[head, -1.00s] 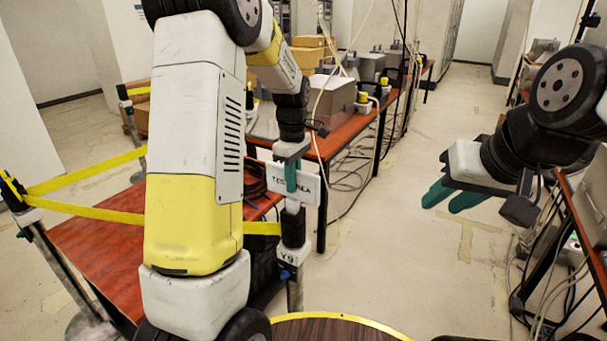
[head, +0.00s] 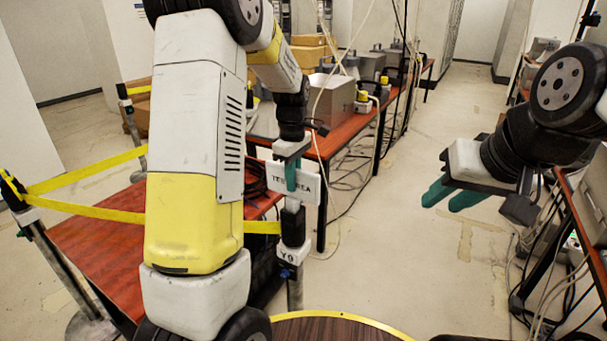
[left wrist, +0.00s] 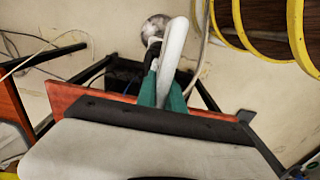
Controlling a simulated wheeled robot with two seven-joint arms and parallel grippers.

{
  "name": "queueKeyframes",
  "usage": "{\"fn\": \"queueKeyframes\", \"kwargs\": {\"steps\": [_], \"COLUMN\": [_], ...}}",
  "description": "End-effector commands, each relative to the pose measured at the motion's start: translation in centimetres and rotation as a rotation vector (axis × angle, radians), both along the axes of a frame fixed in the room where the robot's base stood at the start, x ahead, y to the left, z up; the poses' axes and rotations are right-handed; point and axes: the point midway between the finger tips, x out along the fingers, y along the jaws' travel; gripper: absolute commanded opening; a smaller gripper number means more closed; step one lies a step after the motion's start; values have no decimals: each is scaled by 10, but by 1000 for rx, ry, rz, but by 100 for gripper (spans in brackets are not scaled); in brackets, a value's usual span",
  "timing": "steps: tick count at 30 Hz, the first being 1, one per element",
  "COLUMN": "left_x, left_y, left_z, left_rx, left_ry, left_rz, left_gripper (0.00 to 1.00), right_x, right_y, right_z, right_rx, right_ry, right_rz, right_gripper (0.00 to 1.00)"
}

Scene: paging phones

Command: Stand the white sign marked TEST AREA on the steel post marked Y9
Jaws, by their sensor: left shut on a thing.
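The white TEST AREA sign (head: 308,187) is held upright by my left gripper (head: 291,178), directly above the steel post marked Y9 (head: 294,290). The gripper's teal fingers are shut on the sign and cover part of its lettering. In the left wrist view, the white sign (left wrist: 177,50) shows edge-on between the teal fingers (left wrist: 163,93). The sign's lower end is close over the post's dark top; I cannot tell whether they touch. My right gripper (head: 452,197) is open and empty, well to the right, with its teal fingers apart.
Yellow belt tape (head: 90,210) runs from a post at the left toward Y9. A red-topped table (head: 100,250) stands behind the tape. A round dark wooden top with a yellow rim (head: 340,328) is in front. A bench with grey boxes (head: 335,100) stands behind; the floor at centre right is clear.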

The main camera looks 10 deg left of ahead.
Motion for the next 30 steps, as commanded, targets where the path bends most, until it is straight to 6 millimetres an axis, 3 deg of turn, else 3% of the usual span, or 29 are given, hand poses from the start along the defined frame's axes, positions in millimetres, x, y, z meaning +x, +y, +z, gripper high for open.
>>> {"fn": "queueKeyframes", "kwargs": {"steps": [18,19,20,30], "left_x": [0,0,0,0], "left_y": [0,0,0,0], "left_z": [-11,-12,-11,-10], "left_rx": [0,0,0,0], "left_ry": [0,-1,-1,0], "left_rz": [0,0,0,0], "left_gripper": [0,14,20,22], "right_x": [0,0,0,0], "right_y": [0,0,0,0], "right_z": [0,0,0,0], "right_rx": [0,0,0,0], "right_ry": [0,0,0,0], "right_rz": [0,0,0,0], "right_gripper": [33,33,33,33]}}
